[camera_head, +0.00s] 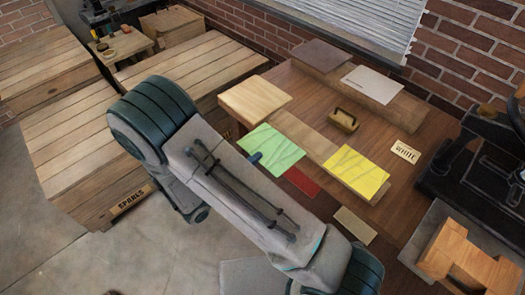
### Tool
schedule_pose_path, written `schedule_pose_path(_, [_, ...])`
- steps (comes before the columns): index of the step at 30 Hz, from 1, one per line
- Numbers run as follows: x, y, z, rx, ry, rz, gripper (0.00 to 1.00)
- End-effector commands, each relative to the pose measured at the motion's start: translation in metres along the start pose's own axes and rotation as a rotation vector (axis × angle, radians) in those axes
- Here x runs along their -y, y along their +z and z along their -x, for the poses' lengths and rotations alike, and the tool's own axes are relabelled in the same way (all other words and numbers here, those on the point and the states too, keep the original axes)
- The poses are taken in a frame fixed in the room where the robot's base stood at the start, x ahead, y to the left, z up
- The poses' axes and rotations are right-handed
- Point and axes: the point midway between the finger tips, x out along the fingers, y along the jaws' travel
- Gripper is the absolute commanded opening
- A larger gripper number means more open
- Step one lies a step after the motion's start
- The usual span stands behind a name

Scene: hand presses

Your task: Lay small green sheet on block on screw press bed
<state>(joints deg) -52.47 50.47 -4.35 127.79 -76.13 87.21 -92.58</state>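A pale green sheet (272,146) with faint darker lines lies on the wooden table, partly on a tan board. My arm crosses in front of its lower left corner, and a small blue-grey piece shows at that edge; I cannot tell what it is. A dark machine (481,165), which looks like the screw press, stands at the right and is cut off by the picture edge. An orange-brown wooden block shape (462,250) sits on a grey plate (430,222) at the lower right. I cannot tell whether this plate is the press bed. My gripper is not visible.
A yellow sheet (357,170), a red sheet (302,181), a tan piece (354,225) and a handled block (344,120) are on the table (395,134). A white sheet (374,84) lies on a board behind. Wooden crates (95,150) stand at left.

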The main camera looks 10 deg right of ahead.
Motion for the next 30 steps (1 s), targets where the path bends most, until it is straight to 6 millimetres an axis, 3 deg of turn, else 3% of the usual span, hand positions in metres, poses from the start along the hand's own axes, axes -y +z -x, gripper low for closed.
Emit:
schedule_pose_path(14, [0.000,0.001,0.054,0.003,0.001,-0.001,0.00])
schedule_pose_path(30, [0.000,0.000,0.058,0.001,0.001,0.000,0.00])
